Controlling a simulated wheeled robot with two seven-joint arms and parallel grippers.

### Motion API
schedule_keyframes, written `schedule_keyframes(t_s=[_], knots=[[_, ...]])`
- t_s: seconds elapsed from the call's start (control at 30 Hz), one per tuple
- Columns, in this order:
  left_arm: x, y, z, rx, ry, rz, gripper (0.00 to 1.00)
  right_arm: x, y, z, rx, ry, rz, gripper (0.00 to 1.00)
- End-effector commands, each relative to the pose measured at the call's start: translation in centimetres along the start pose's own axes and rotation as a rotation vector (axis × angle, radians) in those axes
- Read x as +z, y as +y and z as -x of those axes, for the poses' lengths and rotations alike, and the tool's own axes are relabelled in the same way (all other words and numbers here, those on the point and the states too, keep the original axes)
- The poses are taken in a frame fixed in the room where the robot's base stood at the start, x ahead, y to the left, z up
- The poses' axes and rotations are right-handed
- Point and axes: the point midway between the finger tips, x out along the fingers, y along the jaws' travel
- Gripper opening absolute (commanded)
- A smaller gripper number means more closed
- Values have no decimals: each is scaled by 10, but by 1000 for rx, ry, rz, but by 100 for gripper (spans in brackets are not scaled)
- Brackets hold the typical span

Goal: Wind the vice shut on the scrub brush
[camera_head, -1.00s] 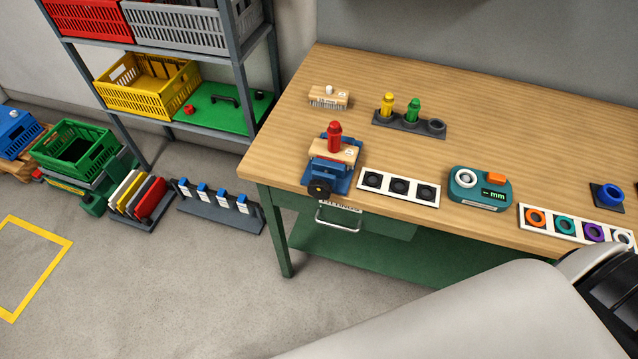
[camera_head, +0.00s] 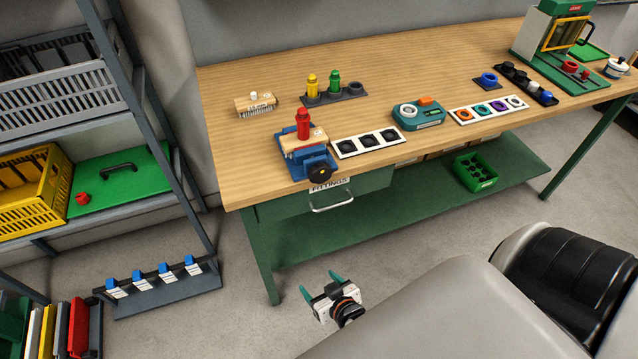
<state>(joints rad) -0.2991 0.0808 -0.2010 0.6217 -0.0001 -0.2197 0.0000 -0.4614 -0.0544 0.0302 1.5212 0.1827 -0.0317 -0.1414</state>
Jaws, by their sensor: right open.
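The blue vice (camera_head: 325,159) stands at the front left edge of the bench, with a dark round handwheel (camera_head: 320,174) facing the front. A wooden scrub brush (camera_head: 293,143) with a red knob (camera_head: 303,124) sits in the top of the vice; its underside is hidden by the vice. I cannot tell how closely the jaws meet it. My right gripper (camera_head: 320,284) is open and empty, low in front of the bench, below and apart from the vice. My left gripper is out of view.
A second wooden brush (camera_head: 257,106) lies behind the vice on the bench (camera_head: 400,70). A white tray (camera_head: 370,143) with black rings is right of the vice. A drawer with a handle (camera_head: 331,207) is below it. Shelving (camera_head: 170,120) stands at the left.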

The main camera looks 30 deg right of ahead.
Motion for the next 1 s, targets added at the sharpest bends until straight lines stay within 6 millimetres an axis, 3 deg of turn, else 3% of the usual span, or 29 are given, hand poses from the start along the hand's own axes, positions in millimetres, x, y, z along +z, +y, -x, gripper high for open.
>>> schedule_keyframes(t_s=[0.03,0.1,0.2,0.3,0.4,0.53,1.0], knots=[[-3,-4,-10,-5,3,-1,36,37,-9,3,-27,-106,-20,73],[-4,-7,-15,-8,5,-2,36,87,-21,16,-62,-236,-38,73],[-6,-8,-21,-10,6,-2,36,144,-38,40,-107,-384,-52,73],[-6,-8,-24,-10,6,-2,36,180,-48,62,-138,-484,-59,73],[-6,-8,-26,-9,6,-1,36,201,-54,74,-155,-540,-59,73],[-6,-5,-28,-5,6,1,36,213,-58,73,-162,-563,-60,73],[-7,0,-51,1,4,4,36,257,-72,0,-160,-562,-61,73]])
